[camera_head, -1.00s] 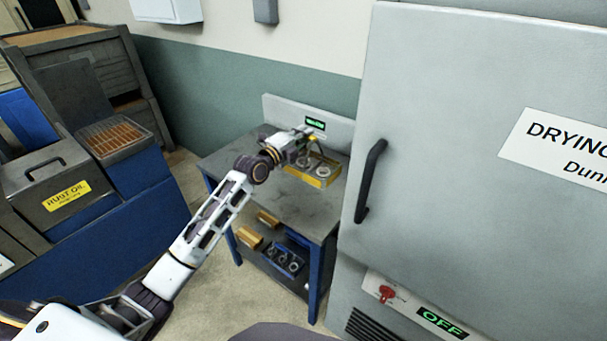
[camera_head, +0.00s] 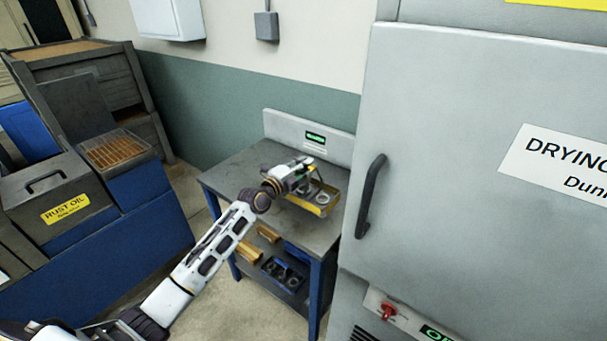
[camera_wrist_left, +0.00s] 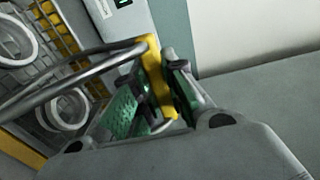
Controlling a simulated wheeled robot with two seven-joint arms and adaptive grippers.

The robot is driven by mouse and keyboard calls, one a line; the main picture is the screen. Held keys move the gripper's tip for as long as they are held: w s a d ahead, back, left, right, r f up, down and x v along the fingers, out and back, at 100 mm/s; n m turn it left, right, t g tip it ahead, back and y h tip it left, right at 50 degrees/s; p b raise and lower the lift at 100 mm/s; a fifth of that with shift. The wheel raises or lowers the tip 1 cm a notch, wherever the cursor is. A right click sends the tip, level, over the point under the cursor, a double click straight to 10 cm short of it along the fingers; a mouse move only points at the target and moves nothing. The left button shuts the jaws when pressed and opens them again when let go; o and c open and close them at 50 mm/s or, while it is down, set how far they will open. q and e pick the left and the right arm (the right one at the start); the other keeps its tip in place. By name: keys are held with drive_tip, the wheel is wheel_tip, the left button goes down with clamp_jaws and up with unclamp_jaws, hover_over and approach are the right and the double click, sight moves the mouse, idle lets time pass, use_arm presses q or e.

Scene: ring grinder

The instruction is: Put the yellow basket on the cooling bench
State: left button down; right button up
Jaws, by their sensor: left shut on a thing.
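The yellow basket (camera_head: 323,208) holds pale metal rings and is at the top of the grey bench (camera_head: 239,172) with blue legs. I cannot tell whether it rests on the bench top or hangs just above it. My left gripper (camera_head: 303,172) is above the basket. In the left wrist view my left gripper (camera_wrist_left: 156,98) is shut on the yellow grip of the basket's handle (camera_wrist_left: 156,75). The basket's wire mesh and rings (camera_wrist_left: 64,108) show beside it, tilted in that view. My right gripper is not in view.
The drying cabinet (camera_head: 450,150) stands close on the right, its dark handle (camera_head: 370,195) near the bench. A rust oil tank (camera_head: 55,195) and a mesh tray (camera_head: 113,149) are on the left. The bench's lower shelf holds a blue crate (camera_head: 282,274) and yellowish blocks (camera_head: 249,251).

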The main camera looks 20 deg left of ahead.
use_arm(q)
wheel_tip(320, 180, down, 2)
drive_tip(key=shift+f, duration=0.6)
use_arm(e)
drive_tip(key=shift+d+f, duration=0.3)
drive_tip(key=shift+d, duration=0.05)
use_arm(q)
drive_tip(key=shift+f+b, duration=0.1)
drive_tip(key=shift+b, duration=0.3)
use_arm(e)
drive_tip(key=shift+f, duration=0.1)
use_arm(q)
drive_tip(key=c, duration=1.5)
unclamp_jaws()
drive_tip(key=shift+f, duration=0.1)
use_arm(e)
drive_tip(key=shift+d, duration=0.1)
use_arm(q)
drive_tip(key=shift+o, duration=0.2)
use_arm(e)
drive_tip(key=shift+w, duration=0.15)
